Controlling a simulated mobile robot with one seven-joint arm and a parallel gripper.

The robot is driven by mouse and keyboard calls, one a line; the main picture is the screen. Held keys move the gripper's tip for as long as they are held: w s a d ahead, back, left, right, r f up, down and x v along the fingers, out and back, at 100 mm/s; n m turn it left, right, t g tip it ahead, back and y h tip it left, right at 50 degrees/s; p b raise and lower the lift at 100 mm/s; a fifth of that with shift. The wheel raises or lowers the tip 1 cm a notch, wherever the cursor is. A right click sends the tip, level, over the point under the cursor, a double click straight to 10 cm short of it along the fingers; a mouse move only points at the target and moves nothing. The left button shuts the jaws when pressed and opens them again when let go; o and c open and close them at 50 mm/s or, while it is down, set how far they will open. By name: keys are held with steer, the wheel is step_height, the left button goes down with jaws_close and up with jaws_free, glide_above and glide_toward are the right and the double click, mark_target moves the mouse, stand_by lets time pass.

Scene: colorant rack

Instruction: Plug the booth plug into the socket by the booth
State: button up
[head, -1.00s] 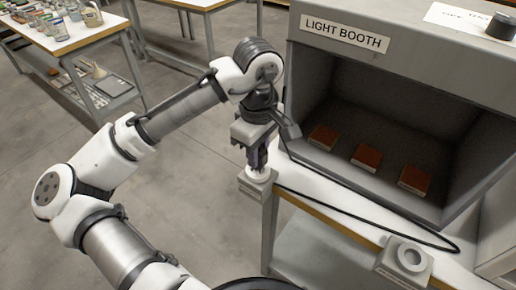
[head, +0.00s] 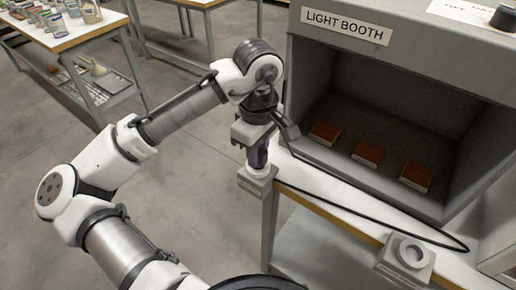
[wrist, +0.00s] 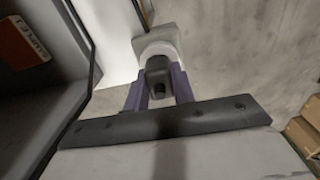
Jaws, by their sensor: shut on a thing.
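My gripper (head: 258,160) points down at the left front corner of the booth bench, shut on the dark booth plug (wrist: 157,78). The plug sits between the purple fingers in the wrist view. Directly below is a grey socket box (head: 256,184) with a white round face (head: 258,171); the box (wrist: 163,33) and face (wrist: 160,48) also show in the wrist view. The plug's end is at the white face, but its tip is hidden, so I cannot tell how deep it sits. A black cord (head: 360,208) runs along the bench front.
The light booth (head: 400,60) stands right of my gripper, with several reddish-brown samples (head: 368,153) inside. A second grey box with a white ring (head: 411,253) is at the bench's front right. A table with jars (head: 75,40) is at the back left.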

steer(key=shift+f, duration=0.35)
steer(key=o, duration=1)
steer(key=shift+o, duration=0.2)
